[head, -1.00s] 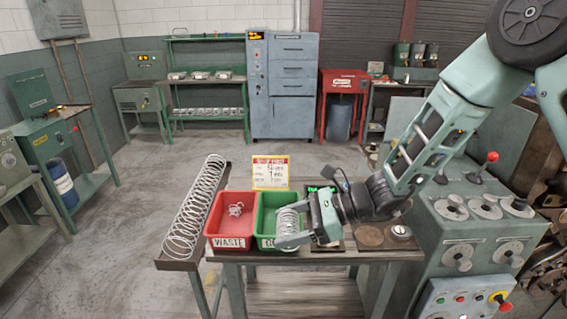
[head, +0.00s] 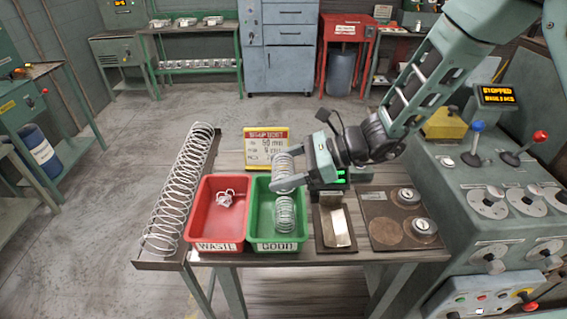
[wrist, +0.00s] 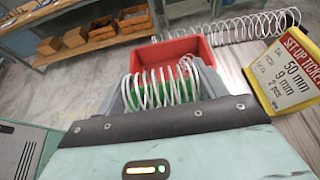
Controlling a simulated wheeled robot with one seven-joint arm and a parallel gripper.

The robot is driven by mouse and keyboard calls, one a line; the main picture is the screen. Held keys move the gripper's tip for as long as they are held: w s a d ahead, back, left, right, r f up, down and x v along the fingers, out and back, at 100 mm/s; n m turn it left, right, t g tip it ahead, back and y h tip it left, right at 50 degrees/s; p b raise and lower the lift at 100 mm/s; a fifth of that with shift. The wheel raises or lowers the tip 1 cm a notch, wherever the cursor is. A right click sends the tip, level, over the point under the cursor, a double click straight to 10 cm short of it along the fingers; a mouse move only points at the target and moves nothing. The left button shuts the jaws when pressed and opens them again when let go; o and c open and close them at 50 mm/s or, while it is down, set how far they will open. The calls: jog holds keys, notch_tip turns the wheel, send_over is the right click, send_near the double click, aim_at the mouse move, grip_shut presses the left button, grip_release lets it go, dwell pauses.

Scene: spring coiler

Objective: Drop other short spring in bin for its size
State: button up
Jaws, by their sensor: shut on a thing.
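My gripper (head: 284,172) is shut on a short silver spring (head: 284,162), held above the back part of the green bin marked GOOD (head: 262,228). In the wrist view the held spring (wrist: 160,85) lies across between the fingers. Another short spring (head: 285,215) lies in the green bin. The red bin marked WASTE (head: 205,225) stands to its left, with a small tangle of wire (head: 226,198) inside. A yellow-edged setup ticket (head: 266,147) stands behind the bins; in the wrist view it (wrist: 290,70) reads 50 mm, 9 mm, 2 pcs.
A long spring (head: 180,190) lies in a tray at the table's left edge. Right of the green bin are a dark plate with a shiny metal block (head: 337,228) and a board with round pieces (head: 400,220). A control console (head: 500,200) stands at right; its screen reads STOPPED.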

notch_tip(320, 180, down, 5)
jog(key=b, duration=0.2)
jog(key=shift+b, duration=0.35)
jog(key=shift+r, duration=0.1)
jog(key=o, duration=1.2)
jog(key=shift+c, duration=0.2)
jog(key=shift+d, duration=0.1)
jog(key=b+v, duration=0.3)
jog(key=v, duration=1.4)
jog(key=shift+d, duration=0.15)
